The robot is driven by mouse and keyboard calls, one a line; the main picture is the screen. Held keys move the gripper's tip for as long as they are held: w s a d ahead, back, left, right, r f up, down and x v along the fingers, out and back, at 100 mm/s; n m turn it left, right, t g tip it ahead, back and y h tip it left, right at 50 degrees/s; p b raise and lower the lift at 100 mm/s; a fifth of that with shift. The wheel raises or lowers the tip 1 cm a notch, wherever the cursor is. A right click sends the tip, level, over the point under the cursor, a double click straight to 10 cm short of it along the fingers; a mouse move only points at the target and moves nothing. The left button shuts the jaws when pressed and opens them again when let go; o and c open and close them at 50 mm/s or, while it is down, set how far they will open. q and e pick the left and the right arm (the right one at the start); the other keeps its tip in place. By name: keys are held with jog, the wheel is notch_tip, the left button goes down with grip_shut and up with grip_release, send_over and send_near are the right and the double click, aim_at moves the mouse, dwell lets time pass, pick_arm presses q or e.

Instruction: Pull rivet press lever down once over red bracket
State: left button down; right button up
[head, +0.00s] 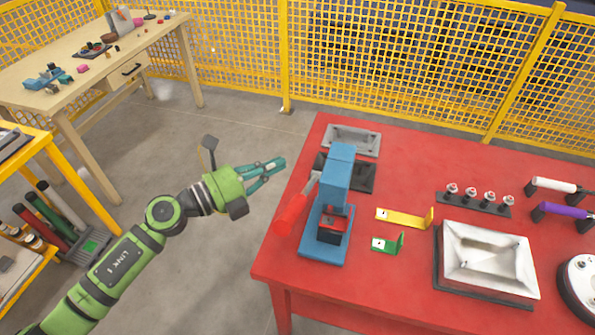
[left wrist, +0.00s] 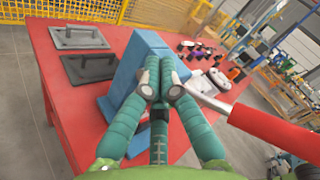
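The blue rivet press (head: 336,180) stands upright near the left edge of the red table. Its lever with a red handle (head: 291,215) slants out on the left side. The handle also shows large at the right of the left wrist view (left wrist: 270,130). The red bracket (head: 333,222) sits in the press, under its head. My left gripper (head: 279,164) is left of the press, apart from the handle. Its teal fingers are brought together, with nothing visible between them in the left wrist view (left wrist: 160,85). My right gripper is out of view.
On the red table (head: 390,285) are a yellow bracket (head: 403,217), a green bracket (head: 388,243), a metal tray (head: 488,262) and a rack of several rivets (head: 474,199). Bare floor is left of the table.

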aim_at(298, 209)
pick_arm(q)
jog(key=s+d+r+m+g, duration=0.1)
jog(key=s+r+m+g, duration=0.1)
jog(key=s+r+m, duration=0.1)
jog(key=s+d+r+m+g+p, duration=0.1)
jog(key=s+d+r+m, duration=0.1)
jog(key=s+m, duration=0.3)
jog(key=s+d+r+m+g, duration=0.1)
jog(key=s+r+m+g, duration=0.1)
jog(key=s+r+m, duration=0.2)
jog(key=shift+d+r+m+g+y, duration=0.3)
jog(key=shift+d+r+m, duration=0.1)
jog(key=shift+m, duration=0.5)
jog(key=shift+s+m, duration=0.4)
jog(key=shift+f, duration=0.4)
jog(key=shift+f+b, duration=0.75)
jog(key=shift+f, duration=0.4)
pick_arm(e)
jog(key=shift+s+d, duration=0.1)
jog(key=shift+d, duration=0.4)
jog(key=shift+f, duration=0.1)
pick_arm(q)
notch_tip(298, 209, down, 4)
jog(key=b, duration=0.3)
jog(key=shift+r+b, duration=0.25)
jog(key=shift+b, duration=0.05)
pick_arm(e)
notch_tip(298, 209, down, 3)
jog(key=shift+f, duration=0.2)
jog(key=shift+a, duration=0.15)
